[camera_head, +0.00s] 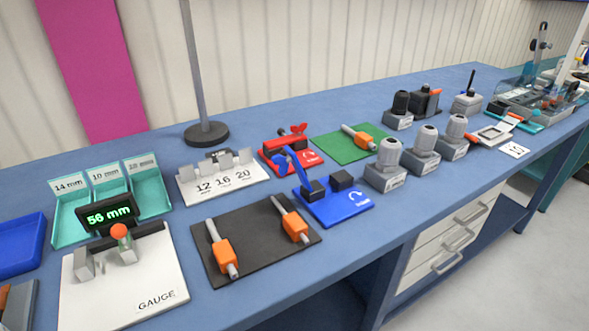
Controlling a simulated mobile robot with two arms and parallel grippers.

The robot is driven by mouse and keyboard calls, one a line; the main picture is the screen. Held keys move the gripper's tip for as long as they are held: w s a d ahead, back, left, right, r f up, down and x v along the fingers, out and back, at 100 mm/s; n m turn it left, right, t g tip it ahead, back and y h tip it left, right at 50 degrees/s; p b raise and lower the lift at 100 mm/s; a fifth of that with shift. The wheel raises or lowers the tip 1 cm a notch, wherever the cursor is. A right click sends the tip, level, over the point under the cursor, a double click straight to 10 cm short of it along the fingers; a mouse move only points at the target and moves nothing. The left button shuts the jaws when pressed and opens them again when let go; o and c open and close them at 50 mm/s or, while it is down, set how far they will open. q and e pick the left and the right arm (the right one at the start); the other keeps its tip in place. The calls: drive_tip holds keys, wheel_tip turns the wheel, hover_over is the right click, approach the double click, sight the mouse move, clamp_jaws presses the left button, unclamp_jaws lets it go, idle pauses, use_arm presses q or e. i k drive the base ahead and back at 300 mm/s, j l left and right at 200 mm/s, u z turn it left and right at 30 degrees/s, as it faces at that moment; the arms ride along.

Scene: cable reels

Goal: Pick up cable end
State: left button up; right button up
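Two short grey rods with orange blocks lie on a black mat (262,250) at the front middle of the bench. The left orange-and-grey piece (222,253) and the right orange-and-grey piece (293,224) lie apart. A similar orange-and-grey piece (360,137) lies on a green mat (337,151) farther back. They look like cable ends, but I cannot tell which one the task means. No long cable or reel is clearly visible. Neither of my grippers is in view.
A white gauge (160,296) reading 56 mm stands left of the black mat, before teal bins (153,193). A blue fixture (350,208), red fixture (284,142), numbered white rack (240,182) and several grey holders (384,180) crowd around. A post base (206,134) stands behind.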

sight(362, 139)
drive_tip(key=i+l+u, duration=0.15)
drive_tip(key=l+u, duration=0.2)
drive_tip(key=l, duration=0.3)
drive_tip(key=i+l+u, duration=0.1)
drive_tip(key=l+u, duration=0.3)
drive_tip(key=l, duration=0.25)
drive_tip(key=l+u, duration=0.35)
drive_tip(key=l, duration=0.3)
